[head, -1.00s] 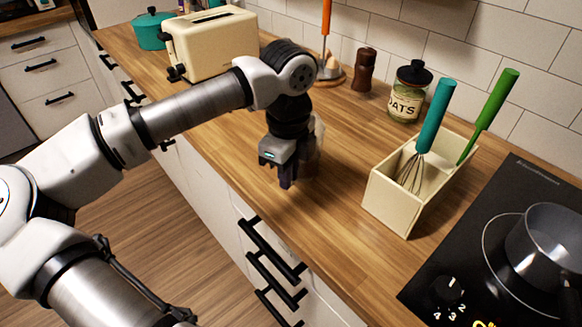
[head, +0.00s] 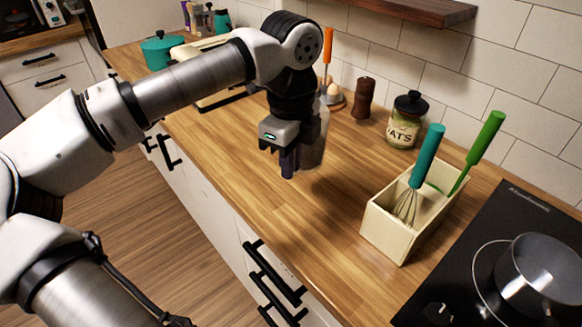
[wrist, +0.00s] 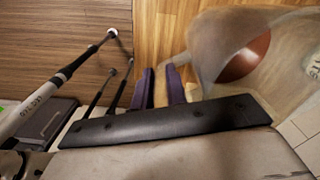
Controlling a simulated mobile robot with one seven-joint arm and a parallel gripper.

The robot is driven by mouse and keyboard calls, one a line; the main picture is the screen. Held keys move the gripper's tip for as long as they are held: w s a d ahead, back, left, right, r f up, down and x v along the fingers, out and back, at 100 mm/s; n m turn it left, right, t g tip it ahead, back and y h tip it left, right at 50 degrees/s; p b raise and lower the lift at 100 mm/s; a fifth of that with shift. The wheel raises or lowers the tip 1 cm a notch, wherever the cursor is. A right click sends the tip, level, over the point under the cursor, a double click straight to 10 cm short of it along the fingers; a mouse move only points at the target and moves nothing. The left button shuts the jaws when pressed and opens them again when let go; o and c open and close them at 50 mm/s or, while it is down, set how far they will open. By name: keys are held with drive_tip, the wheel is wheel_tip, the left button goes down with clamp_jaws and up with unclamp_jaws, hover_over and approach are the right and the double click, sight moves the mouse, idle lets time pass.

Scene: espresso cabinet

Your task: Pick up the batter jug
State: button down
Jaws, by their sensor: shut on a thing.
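The batter jug (head: 316,140) is a see-through vessel just right of and behind my gripper (head: 288,168) in the head view, partly hidden by it. It appears to be held upright above the wooden counter. In the wrist view the jug's clear wall (wrist: 208,45) fills the upper right, with a reddish-brown shape inside or behind it. My gripper (wrist: 160,88) has its two purple fingers closed on a narrow tan part at the jug's side, seemingly its handle. The exact contact is partly hidden.
A cream utensil box (head: 392,236) with a teal whisk (head: 428,155) and a green-handled tool (head: 486,138) stands right, before the black hob (head: 462,275) and pot (head: 540,270). An oats jar (head: 405,125) and brown mill (head: 363,98) stand behind. The counter's middle is clear.

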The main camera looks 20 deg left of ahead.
drive_tip(key=shift+r+p, duration=2.1)
drive_tip(key=shift+r, duration=2.25)
drive_tip(key=shift+w+d, duration=0.1)
